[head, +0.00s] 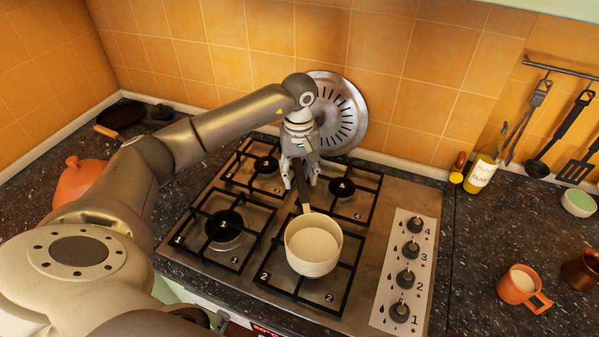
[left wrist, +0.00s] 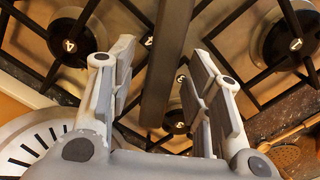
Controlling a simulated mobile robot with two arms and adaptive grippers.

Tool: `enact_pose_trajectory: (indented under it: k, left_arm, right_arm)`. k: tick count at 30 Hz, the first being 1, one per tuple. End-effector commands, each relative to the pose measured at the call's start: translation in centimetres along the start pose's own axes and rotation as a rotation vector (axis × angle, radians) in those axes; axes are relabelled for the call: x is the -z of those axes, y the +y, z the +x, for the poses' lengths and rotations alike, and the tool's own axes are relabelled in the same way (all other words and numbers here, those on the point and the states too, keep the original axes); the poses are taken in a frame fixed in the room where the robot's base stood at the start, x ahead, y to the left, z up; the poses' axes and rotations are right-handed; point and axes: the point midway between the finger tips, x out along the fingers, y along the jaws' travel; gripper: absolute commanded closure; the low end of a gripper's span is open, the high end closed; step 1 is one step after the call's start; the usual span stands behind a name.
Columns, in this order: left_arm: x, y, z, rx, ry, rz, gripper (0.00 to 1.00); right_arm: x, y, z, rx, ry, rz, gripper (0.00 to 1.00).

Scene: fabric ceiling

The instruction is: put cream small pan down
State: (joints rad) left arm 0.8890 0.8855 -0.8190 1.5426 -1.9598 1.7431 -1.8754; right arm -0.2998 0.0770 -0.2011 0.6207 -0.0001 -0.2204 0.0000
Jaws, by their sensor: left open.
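The cream small pan (head: 313,244) sits upright on the front right burner of the gas hob, the one marked 2. Its dark handle (head: 302,186) points back toward my left gripper (head: 300,180). In the left wrist view the handle (left wrist: 170,65) runs between the two fingers of my left gripper (left wrist: 165,95), with gaps on both sides. The gripper is open around the handle and does not grip it. The pan's bowl is out of the left wrist view. My right gripper is not in view.
The hob (head: 245,262) has several burners with black grates and knobs (head: 405,280) on the right. A round metal lid (head: 338,112) leans on the tiled wall behind. An oil bottle (head: 480,172), an orange mug (head: 520,287) and a bowl (head: 578,203) stand on the right counter.

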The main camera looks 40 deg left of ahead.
Motion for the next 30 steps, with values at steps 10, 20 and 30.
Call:
enact_pose_trajectory:
  k: [10,20,30]
  left_arm:
    - [0.1,0.1,-3.1,-0.003,0.004,0.001,0.55]
    - [0.1,0.0,-9.8,-0.002,0.003,0.0,0.55]
    - [0.0,0.0,-12.0,0.001,-0.001,0.0,0.55]
  right_arm:
    - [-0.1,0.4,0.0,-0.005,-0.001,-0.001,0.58]
    - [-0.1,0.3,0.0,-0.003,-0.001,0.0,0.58]
    - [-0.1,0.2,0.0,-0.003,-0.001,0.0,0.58]
